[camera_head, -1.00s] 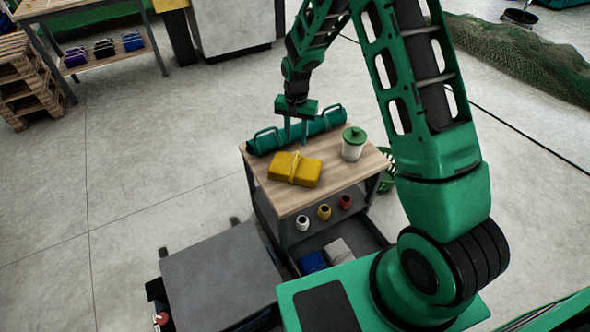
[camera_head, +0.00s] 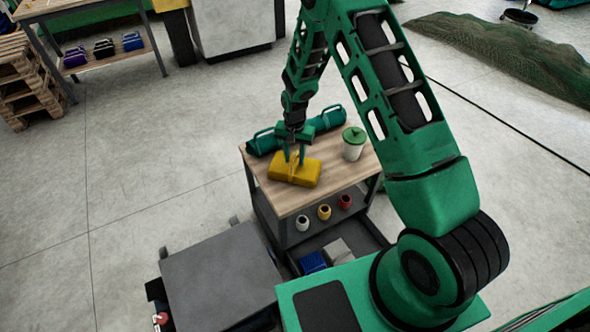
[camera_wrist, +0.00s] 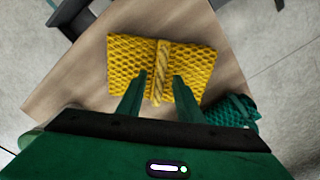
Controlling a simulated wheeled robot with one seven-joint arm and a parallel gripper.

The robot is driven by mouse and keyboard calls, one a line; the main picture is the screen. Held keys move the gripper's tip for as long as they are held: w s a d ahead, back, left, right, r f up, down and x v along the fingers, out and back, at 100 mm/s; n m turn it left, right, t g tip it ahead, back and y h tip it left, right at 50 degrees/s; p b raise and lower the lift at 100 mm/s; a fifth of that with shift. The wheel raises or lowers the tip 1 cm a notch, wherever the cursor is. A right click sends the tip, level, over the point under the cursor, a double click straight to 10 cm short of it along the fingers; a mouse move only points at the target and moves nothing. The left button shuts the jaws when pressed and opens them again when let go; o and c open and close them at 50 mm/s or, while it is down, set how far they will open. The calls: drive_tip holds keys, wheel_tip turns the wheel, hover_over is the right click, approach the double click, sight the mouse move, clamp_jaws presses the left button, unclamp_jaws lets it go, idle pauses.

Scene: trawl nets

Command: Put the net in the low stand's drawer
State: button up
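The net (camera_head: 306,174) is a folded yellow bundle with a raised twisted band across its middle. It lies flat on the wooden top of a dark-framed stand (camera_head: 296,197). In the wrist view the yellow mesh (camera_wrist: 196,68) and its band show clearly. My gripper (camera_head: 294,160) is right over the net, pointing down. In the wrist view my gripper (camera_wrist: 160,77) is open, with one finger on each side of the band; I cannot tell whether they touch the mesh. Low in the stand, a dark drawer or tray (camera_head: 373,236) sticks out, holding a blue item (camera_head: 312,262) and a grey one (camera_head: 338,250).
A teal roll (camera_head: 262,142) lies along the top's back edge, near my gripper. A white pot with a green lid (camera_head: 353,143) stands at its right. Several small jars (camera_head: 324,212) sit below the top. A grey-topped unit (camera_head: 220,280) is at the front left.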

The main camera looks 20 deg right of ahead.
drive_tip(key=shift+f, duration=0.45)
clamp_jaws()
idle(1.1)
